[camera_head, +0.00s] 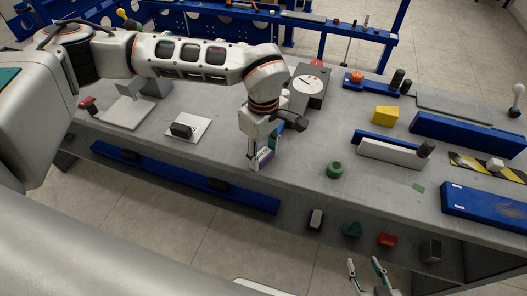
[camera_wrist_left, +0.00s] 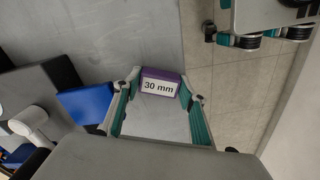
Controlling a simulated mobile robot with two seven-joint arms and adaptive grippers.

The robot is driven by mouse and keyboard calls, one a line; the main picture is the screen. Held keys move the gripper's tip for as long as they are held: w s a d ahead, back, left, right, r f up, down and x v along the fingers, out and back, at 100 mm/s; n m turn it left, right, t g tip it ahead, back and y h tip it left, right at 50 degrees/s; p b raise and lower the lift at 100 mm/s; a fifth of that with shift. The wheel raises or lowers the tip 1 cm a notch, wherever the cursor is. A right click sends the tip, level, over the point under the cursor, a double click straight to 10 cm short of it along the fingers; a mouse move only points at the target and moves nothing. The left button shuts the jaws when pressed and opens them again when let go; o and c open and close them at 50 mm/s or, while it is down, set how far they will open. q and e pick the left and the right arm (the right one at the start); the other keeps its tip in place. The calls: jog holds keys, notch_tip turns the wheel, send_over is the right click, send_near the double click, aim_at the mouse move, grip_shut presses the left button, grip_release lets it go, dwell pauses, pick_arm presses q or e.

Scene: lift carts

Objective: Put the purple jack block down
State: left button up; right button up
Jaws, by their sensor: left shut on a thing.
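The purple jack block (camera_head: 264,156) is at the front edge of the grey cart top (camera_head: 215,150). In the left wrist view the purple block (camera_wrist_left: 160,84) shows a white "30 mm" label. My left gripper (camera_head: 259,160) is shut on it, with a teal finger on each side (camera_wrist_left: 160,92). I cannot tell whether the block touches the surface. My right gripper (camera_head: 366,262) is low at the bottom of the head view, fingers apart and empty, away from the cart top.
A green round piece (camera_head: 335,169) stands right of my left gripper. A grey box with a dial (camera_head: 306,85) is behind it. A white plate with a dark block (camera_head: 187,130) lies left. A yellow block (camera_head: 384,115) and blue bars (camera_head: 468,132) lie right. Several blocks sit lower in front.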

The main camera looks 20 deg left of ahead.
aim_at(263, 155)
pick_arm(q)
jog(key=o, duration=0.9)
jog(key=shift+r, duration=0.55)
notch_tip(263, 155, up, 11)
jog(key=shift+r, duration=0.1)
